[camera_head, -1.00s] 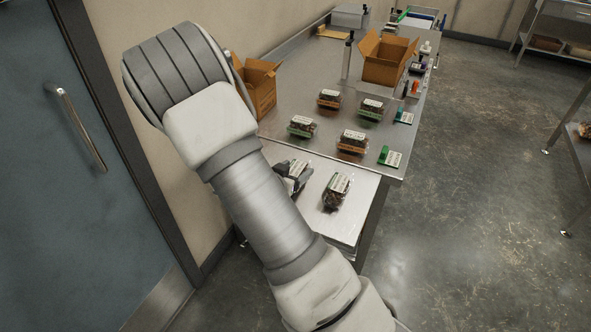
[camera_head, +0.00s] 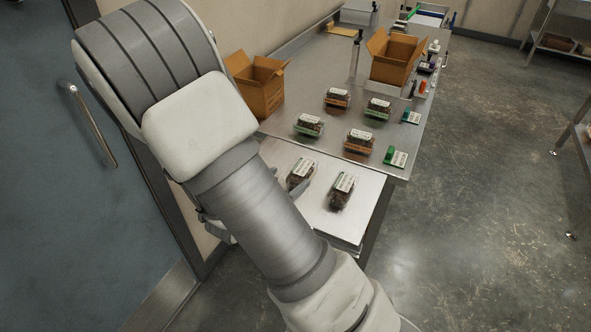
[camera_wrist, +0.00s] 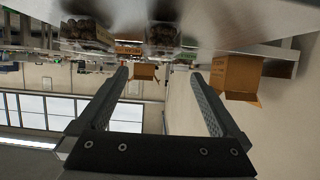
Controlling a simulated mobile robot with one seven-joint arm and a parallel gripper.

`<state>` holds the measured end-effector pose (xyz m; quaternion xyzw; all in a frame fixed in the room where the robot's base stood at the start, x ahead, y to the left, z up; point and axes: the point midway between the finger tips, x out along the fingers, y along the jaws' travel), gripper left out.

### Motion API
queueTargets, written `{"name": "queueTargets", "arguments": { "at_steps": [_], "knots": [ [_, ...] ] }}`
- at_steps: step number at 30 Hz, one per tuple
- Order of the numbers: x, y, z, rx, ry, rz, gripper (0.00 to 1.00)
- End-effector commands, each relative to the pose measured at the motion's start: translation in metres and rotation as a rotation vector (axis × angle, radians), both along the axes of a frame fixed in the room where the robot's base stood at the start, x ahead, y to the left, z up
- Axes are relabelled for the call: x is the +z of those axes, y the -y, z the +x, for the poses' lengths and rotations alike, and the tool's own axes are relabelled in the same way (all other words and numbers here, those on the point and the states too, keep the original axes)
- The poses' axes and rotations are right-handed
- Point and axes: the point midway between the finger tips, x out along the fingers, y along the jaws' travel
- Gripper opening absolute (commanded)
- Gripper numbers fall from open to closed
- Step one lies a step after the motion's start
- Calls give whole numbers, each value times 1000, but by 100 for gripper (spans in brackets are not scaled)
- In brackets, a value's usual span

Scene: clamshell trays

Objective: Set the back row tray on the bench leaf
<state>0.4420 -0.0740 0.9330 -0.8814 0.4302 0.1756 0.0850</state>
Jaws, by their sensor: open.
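Two clear clamshell trays with dark contents and white labels, a left one (camera_head: 301,172) and a right one (camera_head: 343,190), rest side by side on the pale bench leaf (camera_head: 368,203). On the steel bench beyond, the back row holds an orange-banded tray (camera_head: 337,98) and a green-banded tray (camera_head: 378,108). The row before it holds a green-banded tray (camera_head: 309,124) and an orange-banded tray (camera_head: 359,142). My gripper (camera_wrist: 158,76) is open and empty in the wrist view, apart from two trays at the top of that picture. In the head view my arm hides most of it.
Open cardboard boxes stand on the bench at the left (camera_head: 259,88) and back right (camera_head: 396,56). A door (camera_head: 60,200) and wall are close at left.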

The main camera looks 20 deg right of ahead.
Motion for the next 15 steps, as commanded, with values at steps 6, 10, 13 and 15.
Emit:
{"name": "queueTargets", "arguments": {
  "at_steps": [6,10,13,15],
  "knots": [
    [9,-17,-12,3,0,5,100],
    [12,-28,-6,36,-2,78,100],
    [18,-44,6,106,-8,205,100],
    [27,-62,15,181,-18,311,100]
  ]
}}
